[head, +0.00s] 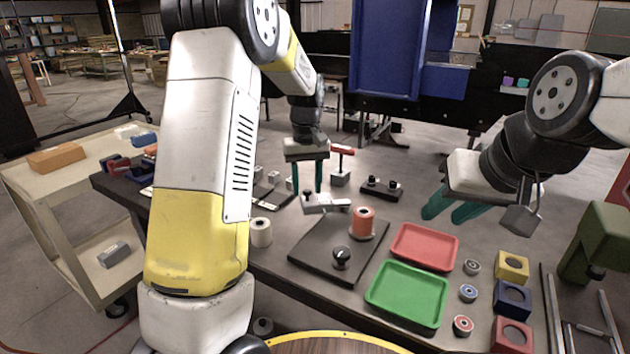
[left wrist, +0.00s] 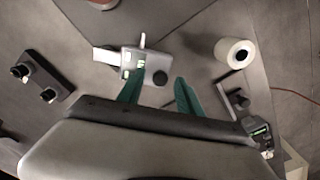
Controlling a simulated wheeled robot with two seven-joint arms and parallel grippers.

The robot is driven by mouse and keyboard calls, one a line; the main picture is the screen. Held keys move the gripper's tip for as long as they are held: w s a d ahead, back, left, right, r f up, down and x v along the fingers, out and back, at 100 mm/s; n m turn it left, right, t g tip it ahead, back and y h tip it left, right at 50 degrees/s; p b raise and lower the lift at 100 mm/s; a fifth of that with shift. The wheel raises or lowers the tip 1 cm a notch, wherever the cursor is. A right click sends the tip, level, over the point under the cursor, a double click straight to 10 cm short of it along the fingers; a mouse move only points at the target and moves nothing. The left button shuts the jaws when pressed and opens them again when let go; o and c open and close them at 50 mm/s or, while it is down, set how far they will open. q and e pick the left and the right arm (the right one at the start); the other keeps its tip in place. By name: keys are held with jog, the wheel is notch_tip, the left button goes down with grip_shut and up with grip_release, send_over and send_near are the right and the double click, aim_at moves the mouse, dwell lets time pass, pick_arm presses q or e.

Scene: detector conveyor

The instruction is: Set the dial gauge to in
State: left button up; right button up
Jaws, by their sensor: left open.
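A small grey device (head: 322,203) with a black knob stands on the dark table under my left gripper; I take it for the dial gauge. In the left wrist view the device (left wrist: 132,61) shows a pale plate, small green patches and a round black knob. My left gripper (head: 308,180) points down at it with its teal fingers apart and nothing between them. In the left wrist view its fingertips (left wrist: 160,86) lie over the knob's near side; contact cannot be told. The device's setting is unreadable. My right gripper (head: 449,214) is open and empty above the table's right side.
A dark board (head: 310,256) with a black knob (head: 341,256) and an orange spool (head: 362,222) lies in front. Red (head: 425,246) and green (head: 407,292) trays are to its right. A white roll (head: 261,232) and a two-knob block (head: 381,188) stand nearby.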

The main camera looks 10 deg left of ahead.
pick_arm(q)
grip_shut()
dwell(1.5)
